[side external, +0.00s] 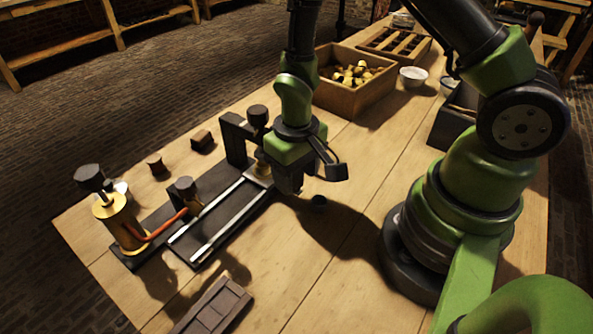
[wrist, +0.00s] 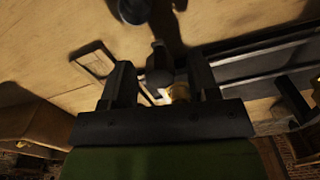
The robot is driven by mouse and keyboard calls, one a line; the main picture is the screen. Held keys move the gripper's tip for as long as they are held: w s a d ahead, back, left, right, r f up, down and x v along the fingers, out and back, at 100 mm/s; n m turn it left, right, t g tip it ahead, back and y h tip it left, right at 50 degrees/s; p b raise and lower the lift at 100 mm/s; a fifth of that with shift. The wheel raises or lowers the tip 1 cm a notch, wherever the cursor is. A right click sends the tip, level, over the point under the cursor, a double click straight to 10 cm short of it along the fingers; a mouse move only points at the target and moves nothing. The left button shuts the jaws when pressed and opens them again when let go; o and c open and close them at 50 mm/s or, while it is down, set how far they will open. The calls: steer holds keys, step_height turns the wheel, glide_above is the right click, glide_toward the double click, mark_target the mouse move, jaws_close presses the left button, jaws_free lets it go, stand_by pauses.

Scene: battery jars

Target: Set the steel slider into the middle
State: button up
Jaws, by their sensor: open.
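The twin steel rails (side external: 222,213) run across a dark base on the table in the side view and also show in the wrist view (wrist: 265,62). A small brass-coloured piece (side external: 262,168) sits at their far right end, close beside my gripper (side external: 290,186); I cannot tell whether it is part of the steel slider. In the wrist view my gripper (wrist: 160,66) is open, with a dark knob (wrist: 160,76) and a brass-coloured part (wrist: 180,92) seen between its fingers. Contact cannot be made out.
A brass jar (side external: 118,222) with a dark knob stands at the left end. A dark upright bracket (side external: 236,140) rises near my gripper. A wooden box (side external: 350,92) stands behind.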

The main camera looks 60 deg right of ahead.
jaws_close()
steer(key=a, duration=0.8)
jaws_free()
steer(key=shift+r, duration=0.1)
step_height(320, 180, up, 10)
stand_by(0.6)
